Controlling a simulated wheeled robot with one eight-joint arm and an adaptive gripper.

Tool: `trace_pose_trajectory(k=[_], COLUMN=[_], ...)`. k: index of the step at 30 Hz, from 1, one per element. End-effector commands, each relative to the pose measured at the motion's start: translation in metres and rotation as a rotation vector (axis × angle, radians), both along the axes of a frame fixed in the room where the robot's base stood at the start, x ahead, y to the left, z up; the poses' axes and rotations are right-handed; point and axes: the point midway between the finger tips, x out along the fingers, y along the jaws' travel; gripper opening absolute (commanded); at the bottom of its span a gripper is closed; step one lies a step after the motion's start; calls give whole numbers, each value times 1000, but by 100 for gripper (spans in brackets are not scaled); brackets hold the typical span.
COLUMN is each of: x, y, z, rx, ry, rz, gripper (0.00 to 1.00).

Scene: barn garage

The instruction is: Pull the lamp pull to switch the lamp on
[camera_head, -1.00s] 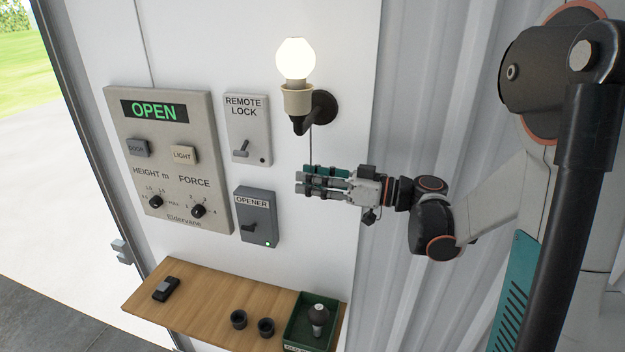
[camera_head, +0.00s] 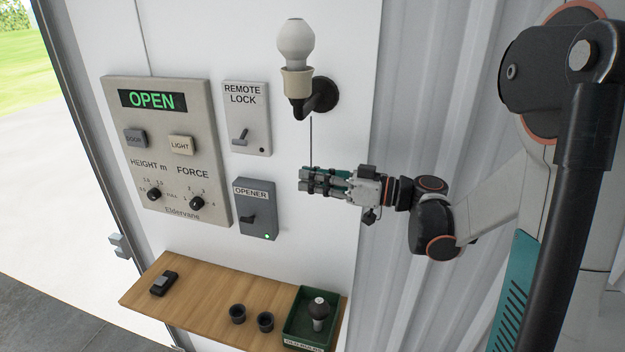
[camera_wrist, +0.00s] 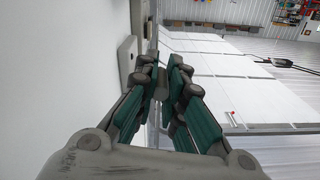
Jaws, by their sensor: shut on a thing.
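The wall lamp (camera_head: 295,42) has a bare bulb on a black bracket, and the bulb is dark now. Its pull cord (camera_head: 311,138) hangs straight down from the bracket to my gripper's fingers. My gripper (camera_head: 306,182) reaches in from the right, level, below the lamp. It is shut on the lamp pull, whose end is mostly hidden by the fingers in the head view. In the wrist view my gripper (camera_wrist: 165,75) has its fingers close together, with a small pale piece between them.
Left of the lamp are a control panel (camera_head: 207,125) reading OPEN, a remote lock switch (camera_head: 258,122) and an opener switch (camera_head: 266,195) with a green light. Below, a wooden shelf (camera_head: 205,295) holds a black remote, two dark cups and a green tray (camera_head: 290,338) with a bulb.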

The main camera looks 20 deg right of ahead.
Motion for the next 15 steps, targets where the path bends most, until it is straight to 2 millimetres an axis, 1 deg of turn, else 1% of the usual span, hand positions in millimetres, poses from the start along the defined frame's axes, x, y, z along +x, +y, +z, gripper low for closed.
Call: trace_pose_trajectory(k=[5, 6, 9, 15], x=[0, 0, 0, 0], y=[0, 0, 0, 0], z=[1, 1, 1, 1], rx=[-1, -1, -1, -1], ry=[1, 1, 1, 1], rz=[-1, -1, -1, -1], gripper=[0, 12, 33, 33])
